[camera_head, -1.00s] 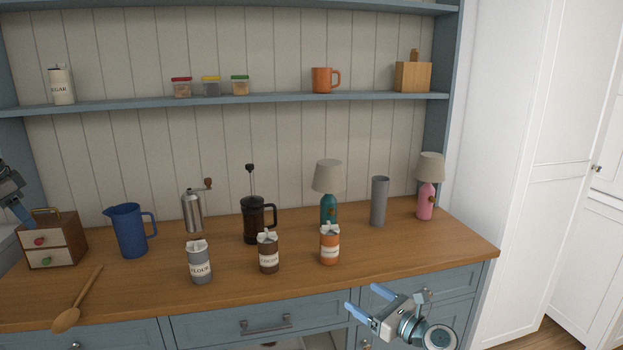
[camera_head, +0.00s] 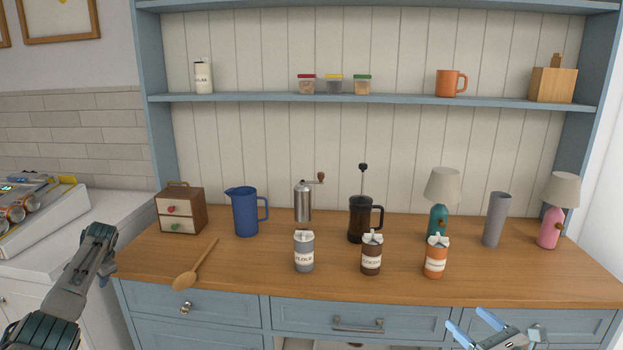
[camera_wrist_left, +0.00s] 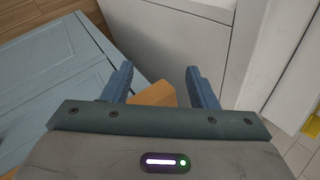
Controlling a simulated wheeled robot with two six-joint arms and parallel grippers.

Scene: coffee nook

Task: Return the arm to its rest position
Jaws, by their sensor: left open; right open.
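My left arm (camera_head: 72,283) comes in from the left, in front of the gap between the white side counter and the wooden worktop. Its fingers hardly show there. In the left wrist view my left gripper (camera_wrist_left: 159,76) is open, with two blue fingers apart. A wooden corner (camera_wrist_left: 155,94) shows between and below them, and nothing is held. My right gripper (camera_head: 472,326) is at the bottom right, in front of the blue drawers. Its blue fingers are apart and empty.
The wooden worktop (camera_head: 330,279) carries a wooden spoon (camera_head: 196,264), a drawer box (camera_head: 181,211), a blue jug (camera_head: 246,212), a French press (camera_head: 362,218), canisters and lamps. A white side counter (camera_head: 102,207) stands left. The worktop's front middle is clear.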

